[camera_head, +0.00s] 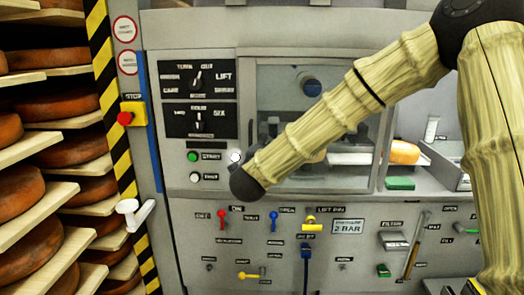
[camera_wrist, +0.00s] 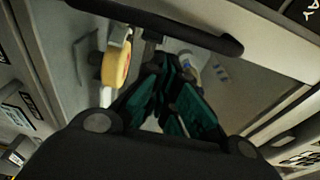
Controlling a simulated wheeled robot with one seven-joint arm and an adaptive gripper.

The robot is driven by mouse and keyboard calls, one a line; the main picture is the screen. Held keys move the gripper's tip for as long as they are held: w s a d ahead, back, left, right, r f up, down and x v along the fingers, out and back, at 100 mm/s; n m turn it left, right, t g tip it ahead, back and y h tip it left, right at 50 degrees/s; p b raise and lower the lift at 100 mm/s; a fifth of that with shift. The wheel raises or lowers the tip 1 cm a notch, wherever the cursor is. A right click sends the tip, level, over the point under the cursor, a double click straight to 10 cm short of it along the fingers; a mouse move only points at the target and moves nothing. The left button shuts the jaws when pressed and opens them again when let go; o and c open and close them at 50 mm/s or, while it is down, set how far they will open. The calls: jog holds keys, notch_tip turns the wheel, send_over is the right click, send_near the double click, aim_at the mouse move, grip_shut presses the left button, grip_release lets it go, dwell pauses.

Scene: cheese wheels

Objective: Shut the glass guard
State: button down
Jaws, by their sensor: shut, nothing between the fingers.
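The glass guard (camera_head: 345,80) is a grey-framed pane on the machine front in the head view, partly covered by my forearm. I cannot tell how far open it is. In the wrist view a long black handle bar (camera_wrist: 200,35) crosses the top, along a pale frame edge. My gripper (camera_wrist: 160,65) has teal fingers, drawn together and empty, just below the bar. Whether the fingers touch the bar or the pane is unclear. In the head view the gripper is hidden; only my forearm and its black end joint show.
Cheese racks (camera_head: 40,190) stand at the left, beside a striped post and red stop button (camera_head: 125,118). A white lever (camera_head: 133,213) juts out there. Switches and a blue lever (camera_head: 306,255) line the lower panel. An orange cheese piece (camera_head: 405,152) sits at the right.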

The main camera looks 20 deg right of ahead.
jog(key=s+d+b+v, duration=0.1)
jog(key=d+b+v, duration=0.1)
jog(key=v, duration=0.7)
jog(key=s+a+f+n+g+y+p, duration=0.1)
jog(key=s+f+n+g+y, duration=0.2)
jog(key=f, duration=1)
jog(key=s+a+f+n+g+y+p, duration=0.1)
jog(key=s+f+n, duration=0.35)
jog(key=f, duration=0.75)
jog(key=s+f+n+g+y, duration=0.2)
jog(key=f+n, duration=0.3)
jog(key=f, duration=0.8)
jog(key=s+f+n+g+y+p, duration=0.15)
jog(key=s+f+n+g, duration=0.3)
jog(key=s+f, duration=0.9)
jog(key=s+d+f+n+g, duration=0.2)
jog(key=s+f, duration=0.1)
jog(key=s, duration=0.7)
jog(key=s+d+f+n+g, duration=0.2)
jog(key=s+f+n+g, duration=0.1)
jog(key=s, duration=0.8)
jog(key=shift+s+f+n+g+p, duration=0.35)
jog(key=shift+f+p, duration=0.1)
jog(key=shift+f, duration=0.2)
